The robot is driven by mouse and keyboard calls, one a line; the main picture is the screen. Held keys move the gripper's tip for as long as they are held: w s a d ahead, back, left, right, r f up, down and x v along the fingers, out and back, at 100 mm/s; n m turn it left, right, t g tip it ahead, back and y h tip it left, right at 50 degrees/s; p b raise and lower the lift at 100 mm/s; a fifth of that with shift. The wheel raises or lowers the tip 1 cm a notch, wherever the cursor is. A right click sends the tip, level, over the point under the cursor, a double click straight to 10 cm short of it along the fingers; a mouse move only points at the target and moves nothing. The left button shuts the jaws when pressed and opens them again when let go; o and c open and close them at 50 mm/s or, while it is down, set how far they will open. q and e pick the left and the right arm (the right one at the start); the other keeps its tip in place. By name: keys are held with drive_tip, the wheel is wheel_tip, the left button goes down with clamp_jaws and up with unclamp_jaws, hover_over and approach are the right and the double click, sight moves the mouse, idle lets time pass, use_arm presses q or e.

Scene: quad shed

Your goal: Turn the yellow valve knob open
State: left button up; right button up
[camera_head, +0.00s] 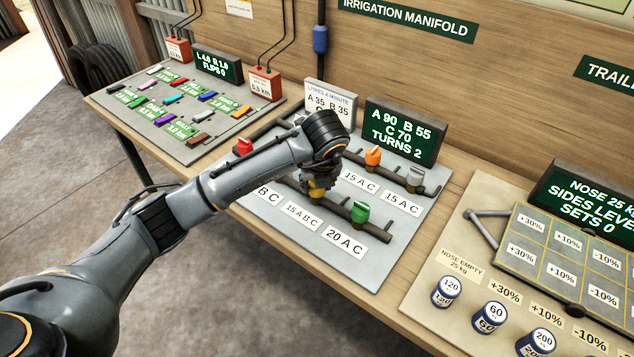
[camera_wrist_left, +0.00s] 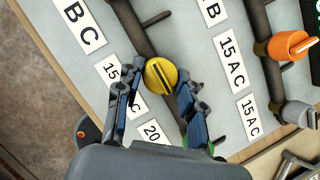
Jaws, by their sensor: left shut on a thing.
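The yellow valve knob (camera_head: 317,189) sits on a dark pipe of the irrigation manifold, beside the label "15 A B C". In the left wrist view the yellow valve knob (camera_wrist_left: 160,75) is a round disc with a dark slot across it. My left gripper (camera_head: 316,182) reaches down over it from above. In the left wrist view the fingers of my left gripper (camera_wrist_left: 158,88) stand on both sides of the knob, shut on it. In the head view my left gripper partly hides the knob. My right gripper is in neither view.
A green knob (camera_head: 360,211), an orange knob (camera_head: 373,156), a grey knob (camera_head: 415,177) and a red knob (camera_head: 244,146) sit on nearby pipes. A display (camera_head: 403,130) reads "A 90 B 55 C 70 TURNS 2". Numbered weights (camera_head: 446,291) stand at right.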

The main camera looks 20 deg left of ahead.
use_arm(q)
drive_tip(key=o, duration=1.2)
drive_tip(key=shift+c, duration=0.2)
drive_tip(key=shift+r, duration=0.1)
drive_tip(key=v, duration=1.2)
drive_tip(key=shift+w, duration=0.1)
